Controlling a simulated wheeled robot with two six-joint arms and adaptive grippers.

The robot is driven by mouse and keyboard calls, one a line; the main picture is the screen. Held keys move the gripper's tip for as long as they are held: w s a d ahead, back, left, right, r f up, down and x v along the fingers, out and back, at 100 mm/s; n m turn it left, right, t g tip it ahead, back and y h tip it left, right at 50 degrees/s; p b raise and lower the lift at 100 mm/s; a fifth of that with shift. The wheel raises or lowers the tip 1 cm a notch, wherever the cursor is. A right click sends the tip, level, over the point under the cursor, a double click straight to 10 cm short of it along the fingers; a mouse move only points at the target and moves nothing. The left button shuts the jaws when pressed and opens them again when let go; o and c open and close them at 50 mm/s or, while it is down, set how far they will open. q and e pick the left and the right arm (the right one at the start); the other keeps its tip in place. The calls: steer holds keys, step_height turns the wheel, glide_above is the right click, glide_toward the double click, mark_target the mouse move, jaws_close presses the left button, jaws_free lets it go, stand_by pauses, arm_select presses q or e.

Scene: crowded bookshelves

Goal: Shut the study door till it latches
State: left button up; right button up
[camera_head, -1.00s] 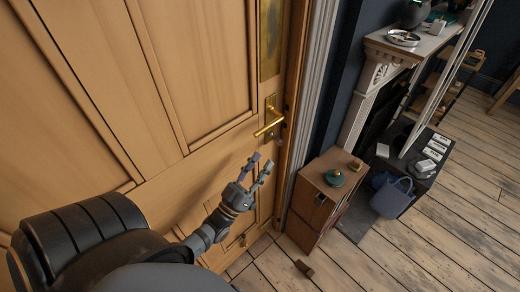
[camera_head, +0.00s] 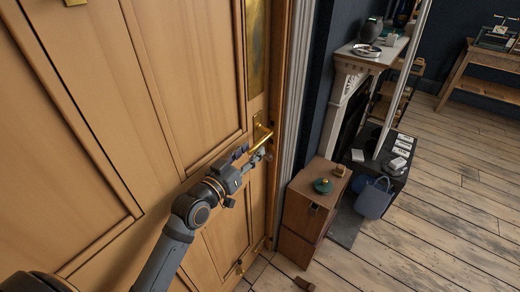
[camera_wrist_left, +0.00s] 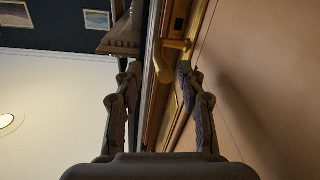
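The study door (camera_head: 185,75) is a panelled wooden door filling the left of the head view. Its right edge lies close to the frame (camera_head: 291,100); I cannot tell whether it is latched. A brass lever handle (camera_head: 262,134) is on the door near that edge. My left gripper (camera_head: 252,153) is open and empty, just below the handle. In the left wrist view, the handle (camera_wrist_left: 168,66) shows between the spread fingers (camera_wrist_left: 157,72); I see no grip on it. My right gripper is out of view.
A small wooden cabinet (camera_head: 302,220) with a green-lidded item (camera_head: 322,186) stands right of the frame. A small brown block (camera_head: 304,284) lies on the floor.

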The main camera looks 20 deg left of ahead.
mark_target(259, 144)
arm_select(q)
steer(key=b+x, duration=0.1)
steer(key=x, duration=0.5)
jaws_close()
steer(key=shift+f, duration=0.1)
